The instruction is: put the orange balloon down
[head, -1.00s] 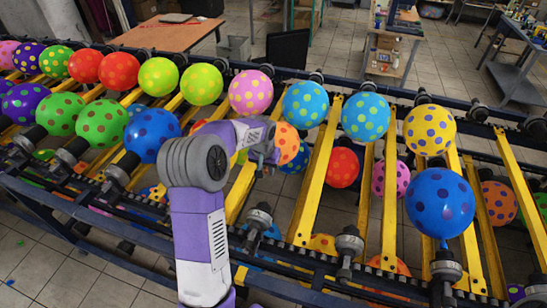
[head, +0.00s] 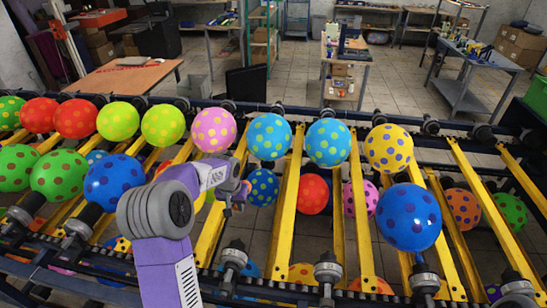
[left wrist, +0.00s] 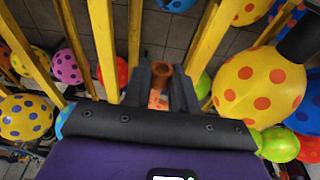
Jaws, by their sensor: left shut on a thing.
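My left gripper (head: 234,203) is above the rack, left of a dark blue dotted balloon (head: 262,187). In the left wrist view its dark fingers (left wrist: 161,76) are shut on a small orange-brown piece (left wrist: 157,98), which I take to be the orange balloon, small and limp. No full round orange balloon shows at the gripper in the head view. Another orange dotted balloon (head: 463,209) sits low at the right of the rack, apart from the gripper. My right gripper is not in view.
The rack's yellow bars (head: 287,200) run beneath the gripper. A blue balloon (head: 115,183) stands left of my arm, and a red one (head: 313,194) sits lower to the right. A row of balloons lines the back. An orange-topped table (head: 125,77) stands behind.

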